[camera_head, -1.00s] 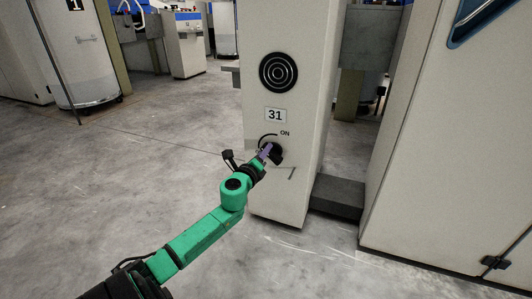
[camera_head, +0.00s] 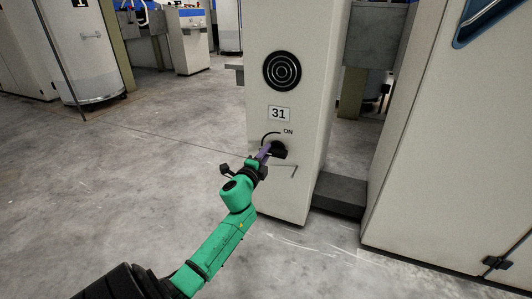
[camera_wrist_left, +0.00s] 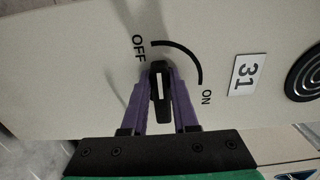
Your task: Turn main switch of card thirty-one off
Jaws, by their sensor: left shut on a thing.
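The main switch (camera_head: 279,149) is a black rotary knob on the narrow pale front of card thirty-one, below the "31" plate (camera_head: 279,114). My left gripper (camera_head: 266,152) has purple fingers and is at the knob, coming from its left. In the left wrist view, the fingers (camera_wrist_left: 160,90) are shut on the sides of the black handle (camera_wrist_left: 159,80). The handle's white line points toward the OFF end of the printed arc (camera_wrist_left: 180,48). The ON label (camera_head: 288,131) shows in the head view; OFF is hidden there. My right gripper is not in view.
A round black ringed disc (camera_head: 282,71) is above the plate. A dark grey block (camera_head: 340,194) lies at the column's foot, with a large pale cabinet (camera_head: 445,150) to the right. Open concrete floor (camera_head: 130,170) lies to the left.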

